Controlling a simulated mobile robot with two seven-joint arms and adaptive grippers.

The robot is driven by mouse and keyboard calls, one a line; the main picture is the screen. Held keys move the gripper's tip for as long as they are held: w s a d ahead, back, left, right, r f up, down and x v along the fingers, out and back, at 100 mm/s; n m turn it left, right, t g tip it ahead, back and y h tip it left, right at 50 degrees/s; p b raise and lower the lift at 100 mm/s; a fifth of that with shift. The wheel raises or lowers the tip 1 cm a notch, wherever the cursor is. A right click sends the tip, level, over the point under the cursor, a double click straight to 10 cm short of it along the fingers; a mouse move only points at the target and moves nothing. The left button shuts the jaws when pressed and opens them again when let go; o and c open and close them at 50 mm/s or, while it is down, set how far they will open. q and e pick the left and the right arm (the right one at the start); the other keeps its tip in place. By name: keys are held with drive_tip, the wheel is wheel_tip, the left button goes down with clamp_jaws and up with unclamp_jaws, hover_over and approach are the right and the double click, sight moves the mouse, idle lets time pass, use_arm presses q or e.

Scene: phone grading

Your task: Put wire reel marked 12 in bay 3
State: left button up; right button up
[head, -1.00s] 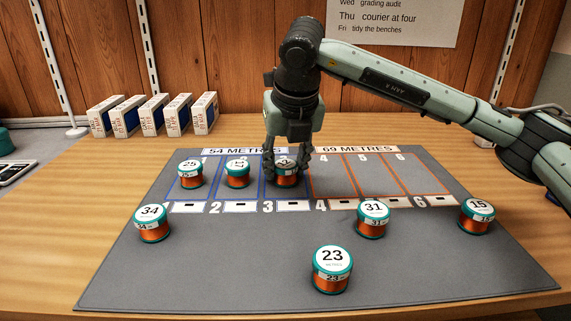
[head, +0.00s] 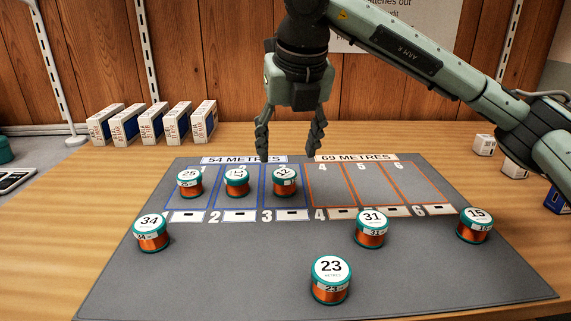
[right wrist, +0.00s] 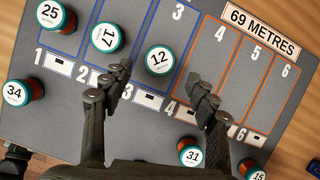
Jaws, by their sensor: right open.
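The wire reel marked 12 (head: 285,182) stands upright in bay 3, the rightmost blue-outlined bay under the 54 METRES label. It also shows in the right wrist view (right wrist: 160,60), between and beyond the fingertips. My right gripper (head: 290,155) is open and empty above the back of the mat, apart from the reel. Its two fingers also show in the right wrist view (right wrist: 165,85). Reel 25 (head: 189,183) stands in bay 1 and reel 17 (head: 236,183) in bay 2. My left gripper is not in view.
Reels 34 (head: 151,234), 31 (head: 371,230), 15 (head: 475,226) and 23 (head: 331,281) stand on the grey mat (head: 230,270) in front of the bays. The orange bays 4, 5 and 6 are empty. Several small boxes (head: 153,121) stand at the back left.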

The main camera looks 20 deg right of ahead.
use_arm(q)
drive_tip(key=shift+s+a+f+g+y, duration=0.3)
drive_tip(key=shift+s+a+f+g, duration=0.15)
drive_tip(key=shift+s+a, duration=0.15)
use_arm(e)
drive_tip(key=v, duration=0.4)
drive_tip(key=shift+s+r, duration=0.1)
drive_tip(key=shift+r, duration=0.15)
